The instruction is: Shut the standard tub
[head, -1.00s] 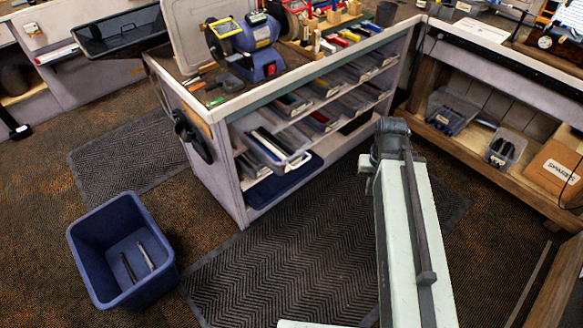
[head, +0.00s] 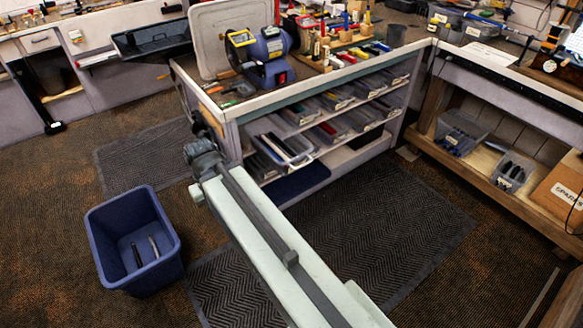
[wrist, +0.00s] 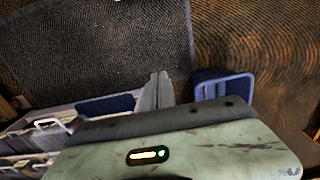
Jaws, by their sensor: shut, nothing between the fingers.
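A clear grey tub (head: 300,156) sticks out from the left end of the middle shelf row in the workbench. It holds dark and light long pieces, and I cannot read a label on it. Other tubs sit farther back in the rows. My arm reaches up from the bottom of the head view, and its end stands left of the tub, in front of the bench corner. In the wrist view my gripper (wrist: 157,82) is shut and empty over the floor. Pale tubs (wrist: 48,126) show at the lower left there, apart from the fingers.
A blue bin (head: 100,230) with two dark grips stands on the carpet at left, and shows in the wrist view (wrist: 240,84). A dark mat (head: 390,215) lies before the bench. A grinder (head: 262,55) stands on top. A wooden shelf (head: 470,170) with boxes is at right.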

